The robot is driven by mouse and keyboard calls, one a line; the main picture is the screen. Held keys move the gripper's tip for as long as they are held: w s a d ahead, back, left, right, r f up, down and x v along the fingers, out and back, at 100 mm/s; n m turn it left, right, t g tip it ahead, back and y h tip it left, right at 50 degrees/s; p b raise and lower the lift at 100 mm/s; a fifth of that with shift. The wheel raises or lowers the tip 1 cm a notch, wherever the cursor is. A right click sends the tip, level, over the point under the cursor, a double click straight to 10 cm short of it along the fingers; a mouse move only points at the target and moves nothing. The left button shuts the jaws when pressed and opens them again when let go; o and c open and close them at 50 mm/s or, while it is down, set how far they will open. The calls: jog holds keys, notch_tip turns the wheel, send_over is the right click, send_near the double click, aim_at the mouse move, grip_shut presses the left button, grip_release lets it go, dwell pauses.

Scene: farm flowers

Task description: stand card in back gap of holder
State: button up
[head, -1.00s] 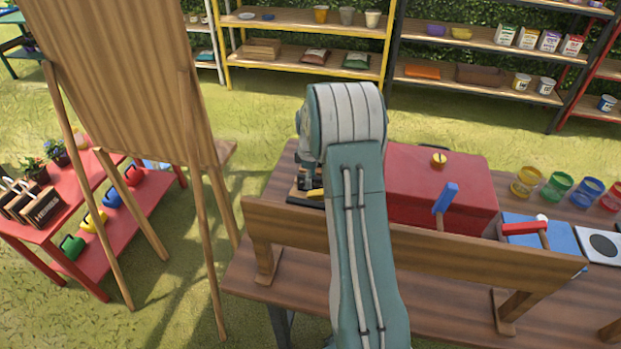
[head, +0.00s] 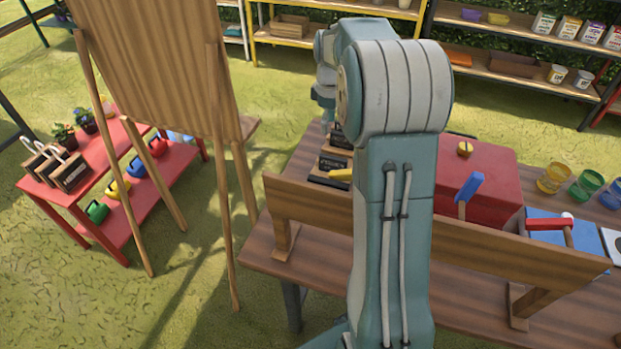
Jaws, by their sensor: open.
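On the bench, left of the red box, a small group of dark pieces shows beside my arm. One is a dark block with pale lettering (head: 333,163), with a yellow piece (head: 340,174) in front of it and a flat black piece (head: 328,182) below. Another dark piece stands just behind, partly covered by my arm. I cannot tell which of these is the card or the holder, and no holder gap can be made out. My arm's far end hangs over the bench's back left side. My gripper's fingers cannot be made out in this view.
A wooden rail (head: 330,212) runs along the bench's near side. The red box (head: 484,170), a blue-headed mallet (head: 469,187) and a red-headed hammer (head: 547,224) are to the right. A tall wooden easel (head: 160,70) stands at left, with grass between it and the bench.

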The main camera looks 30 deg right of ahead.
jog(key=s+a+r+m+t, duration=0.1)
jog(key=s+a+r+m, duration=0.1)
jog(key=s+a, duration=0.4)
jog(key=s+a+r+m+t, duration=0.1)
jog(key=s+a+r, duration=0.4)
jog(key=s+a, duration=0.2)
jog(key=s+a+r+m+t, duration=0.2)
jog(key=s+a+r, duration=0.1)
jog(key=s+a, duration=0.3)
jog(key=shift+s+a+r+m, duration=0.15)
jog(key=shift+s+r+m, duration=0.15)
jog(key=shift+r, duration=0.1)
jog(key=s+a+f+m+t, duration=0.1)
jog(key=s+a+f+m, duration=0.1)
jog(key=s, duration=0.4)
jog(key=shift+s+a, duration=0.4)
jog(key=shift+a, duration=0.1)
